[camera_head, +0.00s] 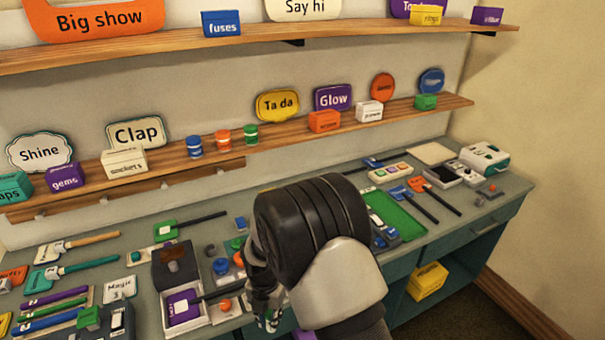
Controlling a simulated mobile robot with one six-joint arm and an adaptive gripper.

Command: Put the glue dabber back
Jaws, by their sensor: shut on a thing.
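My gripper (268,316) is low at the front middle of the bench, partly hidden by my own arm. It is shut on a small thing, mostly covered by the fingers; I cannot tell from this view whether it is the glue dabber. A white open box (184,323) with a purple piece in it stands left of my gripper, next to a dark block (177,262). I cannot pick out the glue dabber for certain elsewhere.
The grey-green bench (225,210) is crowded. Paint-handled tools (75,269) lie at left; a green tray (395,216) and a white-green machine (484,158) are at right. Shelves with signs and small boxes (124,163) run above. A yellow box (428,281) sits below the bench.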

